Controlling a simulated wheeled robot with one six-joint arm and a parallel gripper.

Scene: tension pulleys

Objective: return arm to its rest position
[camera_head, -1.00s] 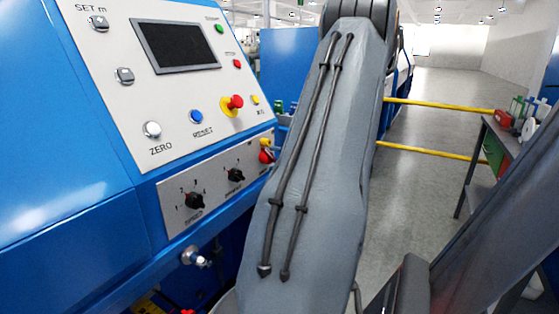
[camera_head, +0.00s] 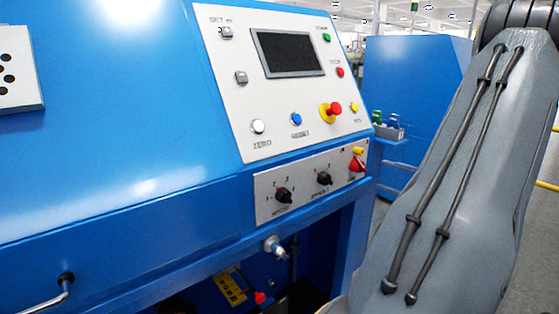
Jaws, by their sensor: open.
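My grey arm link, with two dark cables along it, fills the right side of the head view and leans up to the right. My gripper is outside the picture, so its jaws do not show. To the left of the arm stands a large blue machine (camera_head: 110,150). Its white control panel (camera_head: 285,125) carries a dark screen (camera_head: 288,53), a red emergency button (camera_head: 334,109) on yellow, and several small buttons. A lower panel (camera_head: 301,190) has two black rotary knobs and a red switch.
A blue partition (camera_head: 415,80) stands behind the machine, with a small grey bin (camera_head: 388,132) of bottles beside it. A metal handle (camera_head: 50,300) sticks out at the lower left. A yellow rail (camera_head: 546,186) shows at the right edge. Grey floor lies right of my arm.

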